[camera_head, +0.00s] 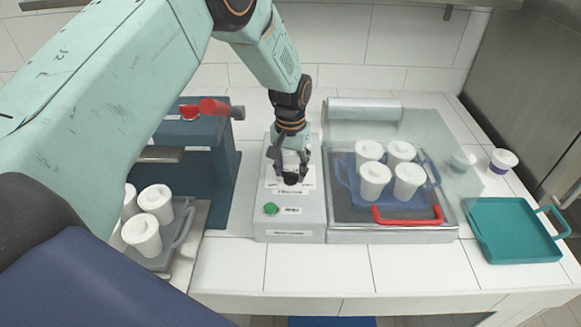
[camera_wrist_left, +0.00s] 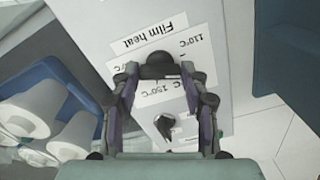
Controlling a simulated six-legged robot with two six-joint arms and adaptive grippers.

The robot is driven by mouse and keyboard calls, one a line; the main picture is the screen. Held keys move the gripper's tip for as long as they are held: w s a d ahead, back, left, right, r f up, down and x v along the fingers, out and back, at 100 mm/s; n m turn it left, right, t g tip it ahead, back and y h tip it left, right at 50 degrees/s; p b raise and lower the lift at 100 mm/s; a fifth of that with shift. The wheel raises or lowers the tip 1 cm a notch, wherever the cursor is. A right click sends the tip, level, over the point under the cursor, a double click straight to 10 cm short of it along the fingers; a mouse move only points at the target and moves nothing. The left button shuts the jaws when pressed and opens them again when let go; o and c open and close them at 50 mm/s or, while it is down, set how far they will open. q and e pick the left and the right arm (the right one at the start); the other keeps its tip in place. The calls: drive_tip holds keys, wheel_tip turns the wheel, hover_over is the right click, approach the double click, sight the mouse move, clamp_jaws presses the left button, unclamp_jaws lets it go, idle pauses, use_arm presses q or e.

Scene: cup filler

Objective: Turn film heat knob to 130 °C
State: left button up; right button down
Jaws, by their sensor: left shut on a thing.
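The sealing machine's grey control box (camera_head: 290,230) stands mid-counter. My left gripper (camera_head: 291,170) reaches down onto its top, shut on the black film heat knob (camera_head: 291,180). In the left wrist view, the left gripper's fingers (camera_wrist_left: 160,72) stand on both sides of the round black knob (camera_wrist_left: 160,64). The "Film heat" label (camera_wrist_left: 150,34) is upside down beyond it. A 110 °C label (camera_wrist_left: 190,42) and another temperature label (camera_wrist_left: 152,90) lie around the knob, partly covered by the fingers. The knob's pointer direction cannot be made out. My right gripper is not in view.
A green button (camera_head: 270,208) is on the box front. Right of it, a blue tray with several white cups (camera_head: 375,180) sits behind a red handle (camera_head: 408,220). A teal tray (camera_head: 515,230) lies further right. A blue machine (camera_head: 215,175) stands left. A second dark knob (camera_wrist_left: 165,125) shows.

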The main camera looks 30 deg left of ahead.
sight(290, 172)
use_arm(q)
drive_tip(key=m, duration=0.3)
drive_tip(key=shift+m, duration=2.2)
drive_tip(key=o, duration=1.2)
drive_tip(key=shift+c, duration=0.2)
wheel_tip(290, 172, up, 12)
